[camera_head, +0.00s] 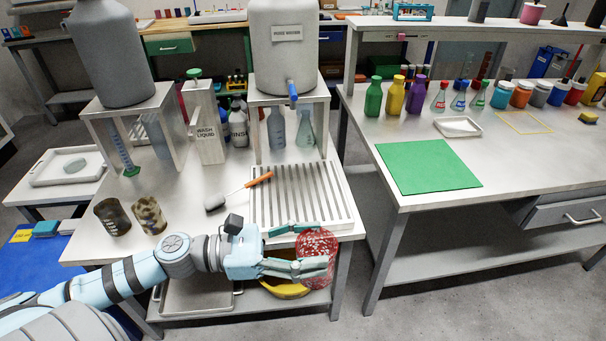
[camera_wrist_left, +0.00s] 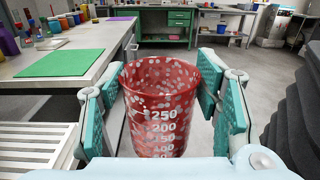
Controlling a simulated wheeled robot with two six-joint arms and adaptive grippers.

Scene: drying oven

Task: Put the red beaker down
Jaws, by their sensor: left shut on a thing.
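The red beaker (camera_head: 318,245) has pale spots, and in the left wrist view (camera_wrist_left: 158,110) white volume marks show on its side. My left gripper (camera_head: 305,250) is shut on the red beaker, with a teal finger on each side of it. The beaker is upright or nearly so, held near the front right corner of the left table (camera_head: 215,225), by the slatted drying rack (camera_head: 345,212). Its base is partly hidden by the gripper in the head view. My right gripper is not in view.
Two dirty brown beakers (camera_head: 149,215) and an orange-handled brush (camera_head: 238,193) are on the left table. A rinse water tank (camera_head: 283,45) stands behind the rack. A green mat (camera_head: 427,166) lies on the right table, whose front is clear.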

